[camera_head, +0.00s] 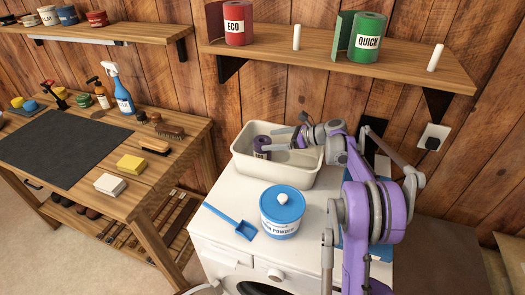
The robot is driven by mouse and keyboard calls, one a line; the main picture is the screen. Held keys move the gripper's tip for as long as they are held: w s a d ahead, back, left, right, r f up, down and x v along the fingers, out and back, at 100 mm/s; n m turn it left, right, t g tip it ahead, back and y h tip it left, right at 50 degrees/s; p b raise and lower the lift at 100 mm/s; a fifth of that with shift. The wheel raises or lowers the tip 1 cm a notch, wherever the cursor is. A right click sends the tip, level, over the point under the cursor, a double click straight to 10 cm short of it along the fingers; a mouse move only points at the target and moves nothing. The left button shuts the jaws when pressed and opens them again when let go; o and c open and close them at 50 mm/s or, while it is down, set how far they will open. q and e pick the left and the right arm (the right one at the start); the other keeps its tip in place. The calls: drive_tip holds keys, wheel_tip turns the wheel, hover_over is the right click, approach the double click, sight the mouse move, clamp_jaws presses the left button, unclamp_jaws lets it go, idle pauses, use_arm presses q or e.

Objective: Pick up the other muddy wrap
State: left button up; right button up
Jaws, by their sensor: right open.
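A purple rolled wrap (261,148) with a pale label stands in the cream tub (250,171) on the white washing machine. My right arm comes in from the right, and its gripper (279,143) reaches into the tub. The gripper is open, with its fingertips close beside the purple wrap. I cannot tell whether they touch it. Mud on the wrap is too small to make out. Part of the tub's inside is hidden by the gripper and arm. My left gripper is not in view.
A blue-lidded powder tub (282,212) and a blue scoop (233,222) are on the machine in front. A shelf (330,58) above holds a red ECO roll (249,24), a green QUICK roll (367,38) and white pegs. A workbench (172,175) with brushes and bottles stands left.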

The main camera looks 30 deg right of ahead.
sight(266, 143)
drive_tip(key=x, duration=0.5)
drive_tip(key=shift+s+f, duration=0.2)
drive_tip(key=shift+f, duration=0.05)
drive_tip(key=shift+s, duration=0.1)
drive_tip(key=c, duration=1.3)
drive_tip(key=shift+o, duration=0.2)
